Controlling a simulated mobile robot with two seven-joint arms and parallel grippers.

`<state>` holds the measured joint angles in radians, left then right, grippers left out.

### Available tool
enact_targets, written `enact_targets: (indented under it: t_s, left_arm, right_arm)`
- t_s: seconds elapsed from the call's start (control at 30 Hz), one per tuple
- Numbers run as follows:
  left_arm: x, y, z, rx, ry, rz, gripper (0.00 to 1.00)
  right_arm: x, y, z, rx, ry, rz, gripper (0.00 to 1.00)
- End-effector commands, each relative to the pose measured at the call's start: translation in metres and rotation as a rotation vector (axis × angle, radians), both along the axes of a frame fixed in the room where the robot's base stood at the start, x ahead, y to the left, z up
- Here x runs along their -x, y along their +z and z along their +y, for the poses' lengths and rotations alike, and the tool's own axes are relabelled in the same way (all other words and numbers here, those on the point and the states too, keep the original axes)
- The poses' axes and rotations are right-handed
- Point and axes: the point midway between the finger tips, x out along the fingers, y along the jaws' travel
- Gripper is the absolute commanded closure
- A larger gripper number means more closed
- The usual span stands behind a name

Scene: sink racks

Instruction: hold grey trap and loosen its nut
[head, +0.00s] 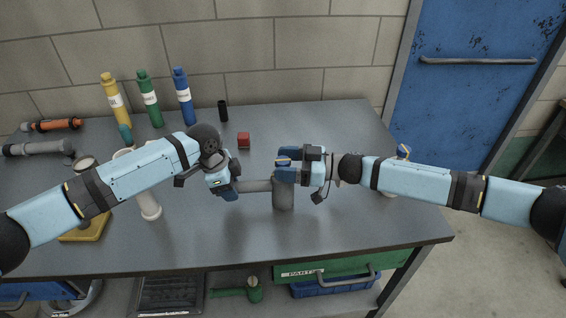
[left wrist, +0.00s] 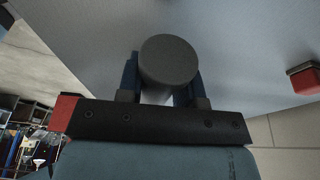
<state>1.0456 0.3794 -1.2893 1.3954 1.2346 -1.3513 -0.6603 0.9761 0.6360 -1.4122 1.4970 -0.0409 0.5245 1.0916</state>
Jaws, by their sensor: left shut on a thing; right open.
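The grey trap (head: 257,186) is near the middle of the workbench, with a horizontal arm to the left and a thicker upright part (head: 284,196) at its right. My left gripper (head: 232,188) is shut on the left end of the horizontal arm. In the left wrist view the round grey pipe end (left wrist: 169,62) sits between the two dark fingers of that gripper (left wrist: 160,88). My right gripper (head: 284,166) is open at the top of the upright part, its blue fingers pointing left. The nut is hidden behind or between these fingers; I cannot tell whether they touch it.
A red block (head: 243,141) and a black cylinder (head: 223,111) stand behind the trap. Yellow (head: 115,102), green (head: 149,98) and blue (head: 183,97) bottles line the back. A white pipe part (head: 149,205) stands under my left arm. The bench (head: 340,235) is clear in front.

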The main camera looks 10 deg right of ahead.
Motion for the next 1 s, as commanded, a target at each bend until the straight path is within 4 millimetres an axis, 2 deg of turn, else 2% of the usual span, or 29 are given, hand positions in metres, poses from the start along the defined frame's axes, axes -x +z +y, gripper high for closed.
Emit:
enact_targets:
  t_s: [0.37, 0.6, 1.0]
  left_arm:
    - [-0.0002, 0.0001, 0.0001, 0.000, 0.000, 0.000, 0.87]
    - [-0.0001, 0.0001, 0.0001, 0.000, 0.000, 0.000, 0.87]
    - [-0.0001, 0.0001, 0.0000, 0.000, 0.000, 0.000, 0.87]
  right_arm:
    - [-0.0015, -0.0003, 0.0062, 0.000, -0.001, 0.000, 0.35]
    - [-0.0015, -0.0003, 0.0061, 0.000, -0.001, 0.000, 0.85]
    - [-0.0004, -0.0011, 0.0069, -0.003, -0.069, 0.001, 0.85]
